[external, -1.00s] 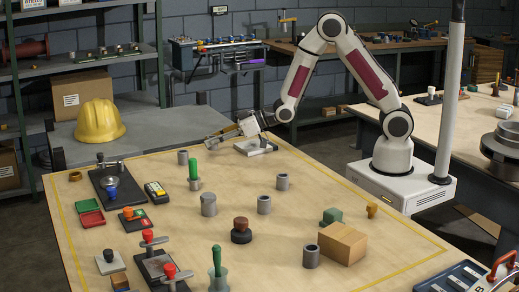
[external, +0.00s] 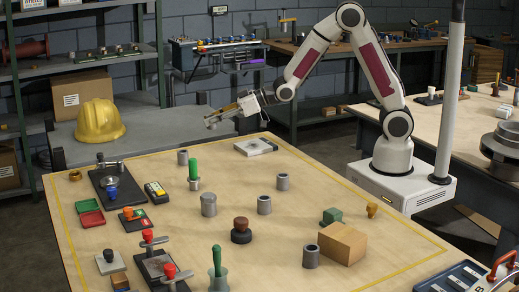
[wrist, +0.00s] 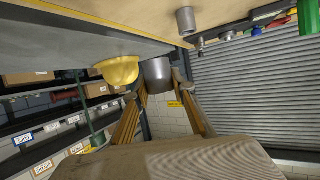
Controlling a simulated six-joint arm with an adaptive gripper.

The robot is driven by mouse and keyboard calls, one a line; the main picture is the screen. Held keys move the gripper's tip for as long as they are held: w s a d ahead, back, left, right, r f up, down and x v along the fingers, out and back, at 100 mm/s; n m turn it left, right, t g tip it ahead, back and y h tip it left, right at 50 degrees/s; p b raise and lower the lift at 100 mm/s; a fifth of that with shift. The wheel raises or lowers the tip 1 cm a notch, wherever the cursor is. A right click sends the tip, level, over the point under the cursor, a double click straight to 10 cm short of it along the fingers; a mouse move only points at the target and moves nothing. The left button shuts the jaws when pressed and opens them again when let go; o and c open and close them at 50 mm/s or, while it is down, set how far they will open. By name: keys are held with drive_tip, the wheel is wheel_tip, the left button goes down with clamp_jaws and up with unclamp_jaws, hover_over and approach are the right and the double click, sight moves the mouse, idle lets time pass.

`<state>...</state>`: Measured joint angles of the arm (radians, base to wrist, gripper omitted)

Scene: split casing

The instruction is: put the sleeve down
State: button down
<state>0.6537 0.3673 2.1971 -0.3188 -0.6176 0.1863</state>
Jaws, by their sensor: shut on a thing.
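My gripper (external: 212,120) is raised above the far edge of the table, tilted, and shut on a grey sleeve. The sleeve (wrist: 158,75) shows as a dark grey cylinder between the two fingertips in the wrist view. In the external view it is small and hard to make out at the fingertips. Other grey sleeves stand upright on the table: one at the far left (external: 183,157), two near the middle (external: 283,181) (external: 264,205), and one beside the cardboard box (external: 311,256).
A pale square plate with a dark mark (external: 256,147) lies at the table's far edge below my gripper. A green-handled tool (external: 194,170), a grey cylinder (external: 208,205), a brown knob (external: 241,230) and a cardboard box (external: 342,244) stand on the table. A yellow helmet (external: 99,121) sits behind.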

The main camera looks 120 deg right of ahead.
idle(0.7)
drive_tip(key=shift+w+a, duration=0.4)
drive_tip(key=shift+a, duration=0.15)
drive_tip(key=w+a+n+t+y, duration=0.1)
drive_tip(key=w+a+n+y, duration=0.4)
drive_tip(key=a, duration=1)
drive_tip(key=n+y, duration=0.3)
drive_tip(key=y, duration=0.1)
hover_over(233, 197)
drive_tip(key=shift+r, duration=0.15)
drive_tip(key=shift+f, duration=2.95)
drive_tip(key=shift+f, duration=2.05)
